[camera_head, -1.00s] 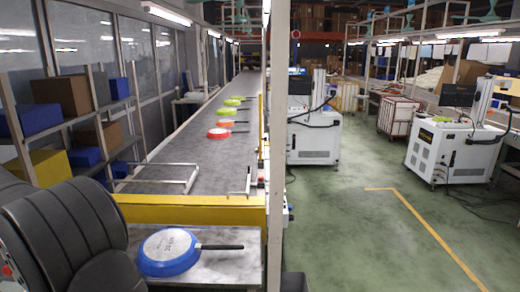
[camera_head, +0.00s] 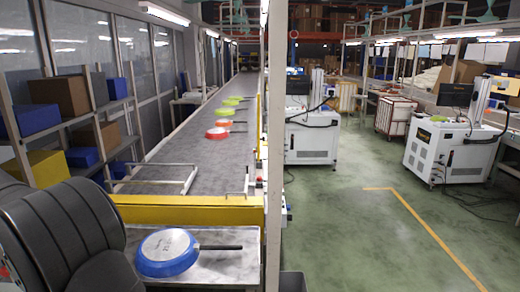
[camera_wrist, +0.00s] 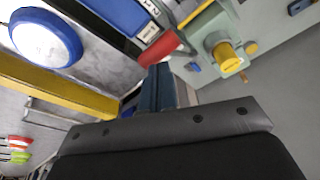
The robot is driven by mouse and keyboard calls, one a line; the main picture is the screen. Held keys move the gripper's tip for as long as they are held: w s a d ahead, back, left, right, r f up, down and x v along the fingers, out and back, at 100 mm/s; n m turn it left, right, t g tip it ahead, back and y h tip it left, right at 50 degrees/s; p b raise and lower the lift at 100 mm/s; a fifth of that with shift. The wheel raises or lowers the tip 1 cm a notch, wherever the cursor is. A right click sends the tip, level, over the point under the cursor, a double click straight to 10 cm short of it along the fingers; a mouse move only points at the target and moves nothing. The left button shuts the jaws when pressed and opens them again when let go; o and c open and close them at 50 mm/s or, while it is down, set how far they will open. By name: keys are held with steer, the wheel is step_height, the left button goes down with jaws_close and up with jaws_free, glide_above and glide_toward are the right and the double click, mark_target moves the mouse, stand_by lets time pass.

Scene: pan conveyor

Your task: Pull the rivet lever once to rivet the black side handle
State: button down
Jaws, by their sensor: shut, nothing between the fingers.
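The blue pan (camera_head: 166,253) lies upside down, pale base up, on the grey surface in front of the conveyor. Its black side handle (camera_head: 222,247) points right. In the wrist view the pan (camera_wrist: 45,38) is at upper left, with no handle visible. My gripper (camera_wrist: 161,70) is shut and empty in the wrist view. Its fingertips are close to a red cylindrical grip (camera_wrist: 163,47), possibly the rivet lever's; I cannot tell whether they touch. A grey-green machine with a yellow knob (camera_wrist: 227,57) is right of it. The head view does not show my gripper.
A yellow beam (camera_head: 190,214) crosses the near end of the conveyor (camera_head: 210,150). Several coloured pans sit farther along the belt. A pale post (camera_head: 276,150) stands right of the conveyor.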

steer(key=f, duration=0.5)
steer(key=shift+d+f, duration=0.35)
steer(key=shift+f, duration=0.05)
steer(key=shift+d+f, duration=0.15)
steer(key=shift+f, duration=0.05)
stand_by(0.3)
steer(key=shift+d, duration=0.1)
steer(key=f, duration=0.1)
steer(key=d+f, duration=0.1)
steer(key=f, duration=0.1)
steer(key=d+f, duration=0.1)
steer(key=f, duration=0.1)
steer(key=shift+d, duration=0.1)
stand_by(0.7)
